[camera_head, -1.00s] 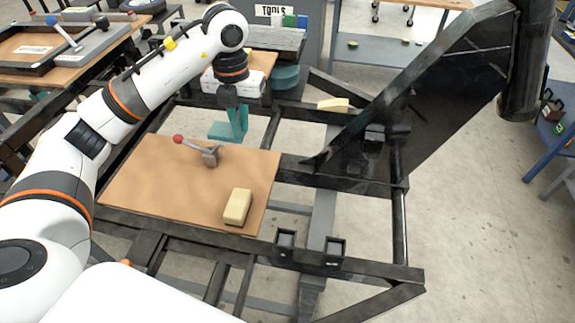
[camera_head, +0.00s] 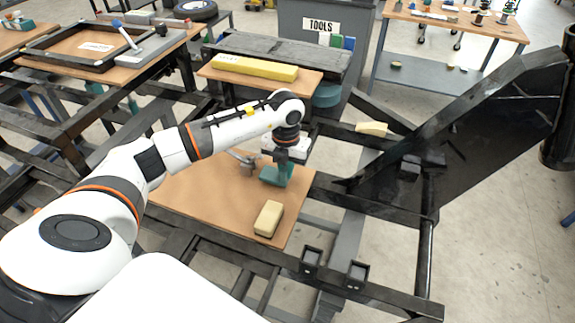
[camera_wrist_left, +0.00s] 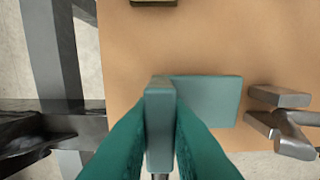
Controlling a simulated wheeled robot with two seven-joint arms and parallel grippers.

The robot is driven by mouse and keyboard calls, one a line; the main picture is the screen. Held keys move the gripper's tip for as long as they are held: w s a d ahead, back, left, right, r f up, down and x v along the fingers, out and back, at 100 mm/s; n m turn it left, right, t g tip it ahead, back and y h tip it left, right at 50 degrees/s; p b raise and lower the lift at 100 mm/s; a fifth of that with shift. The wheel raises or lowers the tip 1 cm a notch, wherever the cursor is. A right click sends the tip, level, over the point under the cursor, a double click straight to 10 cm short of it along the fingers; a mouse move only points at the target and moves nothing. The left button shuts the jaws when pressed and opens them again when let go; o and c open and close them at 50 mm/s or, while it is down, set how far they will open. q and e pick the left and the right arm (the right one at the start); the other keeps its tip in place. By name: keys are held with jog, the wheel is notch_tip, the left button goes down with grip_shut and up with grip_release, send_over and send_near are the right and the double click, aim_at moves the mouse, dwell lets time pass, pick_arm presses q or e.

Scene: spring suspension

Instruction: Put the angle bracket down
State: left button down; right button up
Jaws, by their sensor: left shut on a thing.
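The angle bracket (camera_head: 272,176), a teal L-shaped plate, is held by my left gripper (camera_head: 283,172) over the right part of the brown board (camera_head: 200,190). In the left wrist view the dark green fingers (camera_wrist_left: 160,140) are shut on the bracket's upright plate. Its flat flange (camera_wrist_left: 210,100) points right, toward a grey metal clamp (camera_wrist_left: 285,118). The flange is at or just above the board; I cannot tell whether they touch. My right gripper is not in view.
The clamp (camera_head: 244,162) stands on the board beside the bracket. A cream block (camera_head: 268,218) lies near the board's front right. Another cream block (camera_head: 371,128) rests on the black frame (camera_head: 345,278). A tilted black panel (camera_head: 480,140) rises at right. Bare board lies left of the clamp.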

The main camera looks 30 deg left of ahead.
pick_arm(q)
jog(key=shift+w+a+f+p, duration=0.1)
jog(key=shift+w+f+p, duration=0.3)
jog(key=shift+w, duration=0.2)
jog(key=shift+f, duration=0.15)
jog(key=shift+f, duration=0.25)
jog(key=c, duration=1.4)
grip_release()
jog(key=shift+r, duration=0.1)
jog(key=shift+s, duration=0.1)
